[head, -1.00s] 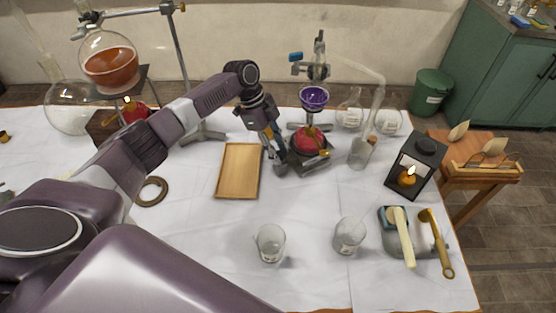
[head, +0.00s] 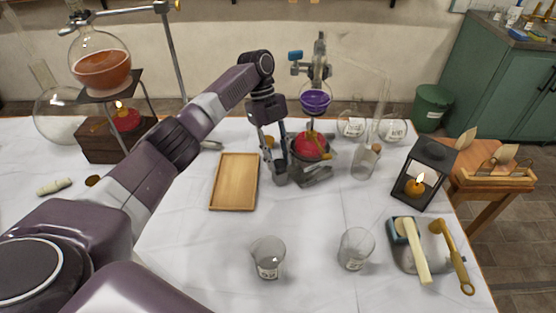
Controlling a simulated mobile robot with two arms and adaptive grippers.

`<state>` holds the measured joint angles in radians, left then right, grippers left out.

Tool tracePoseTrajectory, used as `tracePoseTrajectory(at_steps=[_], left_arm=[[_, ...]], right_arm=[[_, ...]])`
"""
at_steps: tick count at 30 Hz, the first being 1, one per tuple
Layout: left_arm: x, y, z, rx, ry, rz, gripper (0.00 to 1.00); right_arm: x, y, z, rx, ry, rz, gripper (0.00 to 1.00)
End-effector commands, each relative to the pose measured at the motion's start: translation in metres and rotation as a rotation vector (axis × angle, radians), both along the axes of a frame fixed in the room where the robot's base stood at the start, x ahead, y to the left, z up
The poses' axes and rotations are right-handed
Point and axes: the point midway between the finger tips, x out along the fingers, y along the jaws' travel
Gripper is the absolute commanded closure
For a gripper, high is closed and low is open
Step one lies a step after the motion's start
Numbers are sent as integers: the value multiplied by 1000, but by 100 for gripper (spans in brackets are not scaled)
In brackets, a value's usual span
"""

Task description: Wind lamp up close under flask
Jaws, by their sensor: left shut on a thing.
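The red lamp (head: 310,146) sits on a low grey jack (head: 314,173) at the table's middle back. The round flask of purple liquid (head: 315,98) hangs on a clamp stand above it, with a gap between them. My left gripper (head: 276,174) is down at the jack's left side, its fingers shut on what seems to be the jack's knob, which they mostly hide. My right gripper is not in view.
A wooden tray (head: 234,182) lies left of the gripper. Two beakers (head: 268,258) (head: 355,248) stand in front. A stoppered bottle (head: 366,161) and a black lantern (head: 420,175) are right. An orange-liquid flask (head: 101,65) stands over another lamp (head: 125,117) at left.

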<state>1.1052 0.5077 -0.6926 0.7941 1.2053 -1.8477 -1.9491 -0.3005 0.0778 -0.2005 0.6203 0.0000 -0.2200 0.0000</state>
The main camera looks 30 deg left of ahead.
Motion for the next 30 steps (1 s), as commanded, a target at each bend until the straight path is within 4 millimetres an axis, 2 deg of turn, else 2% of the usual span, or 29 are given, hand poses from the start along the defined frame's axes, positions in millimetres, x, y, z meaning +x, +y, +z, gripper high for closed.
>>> tracePoseTrajectory(at_steps=[11,12,17,26,30], left_arm=[[1,0,2,0,-4,-6,95],[1,0,2,0,-5,-5,70],[1,0,1,0,-4,-5,53],[2,0,3,-1,-6,-4,53],[5,4,15,-1,-8,-3,53]], right_arm=[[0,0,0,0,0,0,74],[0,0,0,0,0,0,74],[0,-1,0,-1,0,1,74],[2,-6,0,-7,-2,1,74],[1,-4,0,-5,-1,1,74]])
